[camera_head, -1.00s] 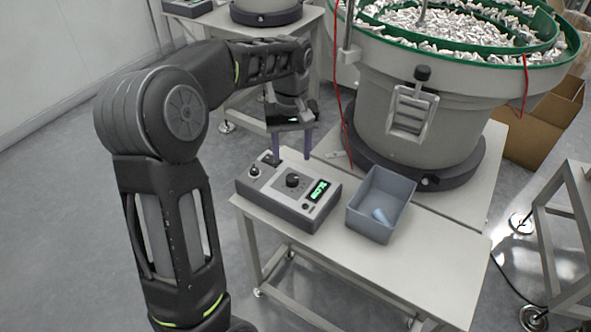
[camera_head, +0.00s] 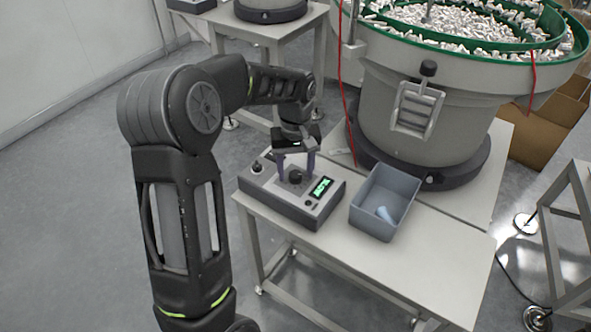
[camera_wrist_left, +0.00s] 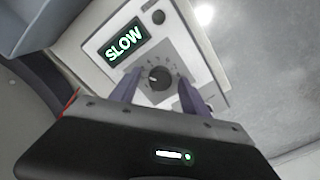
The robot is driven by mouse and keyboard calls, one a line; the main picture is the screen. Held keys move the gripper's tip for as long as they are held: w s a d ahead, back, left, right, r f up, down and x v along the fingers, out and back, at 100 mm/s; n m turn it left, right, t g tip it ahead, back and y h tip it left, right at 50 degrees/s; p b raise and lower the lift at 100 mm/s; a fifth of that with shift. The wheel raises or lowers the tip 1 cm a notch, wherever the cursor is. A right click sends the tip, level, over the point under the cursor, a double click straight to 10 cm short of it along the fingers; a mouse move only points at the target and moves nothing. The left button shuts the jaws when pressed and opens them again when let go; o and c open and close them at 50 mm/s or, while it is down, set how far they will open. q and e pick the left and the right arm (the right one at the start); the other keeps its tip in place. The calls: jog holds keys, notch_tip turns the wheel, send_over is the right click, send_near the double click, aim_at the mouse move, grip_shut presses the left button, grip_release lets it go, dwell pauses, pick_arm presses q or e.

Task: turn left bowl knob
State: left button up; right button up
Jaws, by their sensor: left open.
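The control box (camera_head: 291,213) stands on the near part of the table, with a black round knob (camera_head: 296,177) in its middle and a lit green display (camera_head: 320,187) at its right. My left gripper (camera_head: 296,178) is open over the box, its two fingers on either side of the knob. In the left wrist view the knob (camera_wrist_left: 159,78) shows between the spread fingertips, and the display (camera_wrist_left: 124,42) reads SLOW. I cannot tell whether the fingers touch the knob. My right gripper is not in view.
A blue-grey bin (camera_head: 372,218) with a pale part inside stands right of the box. The large bowl feeder (camera_head: 395,130) with a green rim stands behind, a red cable (camera_head: 342,75) hanging near it. Cardboard boxes (camera_head: 541,130) stand at the right.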

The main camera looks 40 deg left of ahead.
pick_arm(q)
grip_shut()
dwell(0.5)
jog(key=shift+m+p, duration=0.3)
jog(key=shift+m, duration=0.2)
jog(key=m+p, duration=0.1)
jog(key=m, duration=0.3)
jog(key=shift+m+p, duration=0.3)
jog(key=m+p, duration=0.1)
jog(key=m, duration=0.2)
jog(key=shift+m+p, duration=0.35)
jog(key=shift+m, duration=1.35)
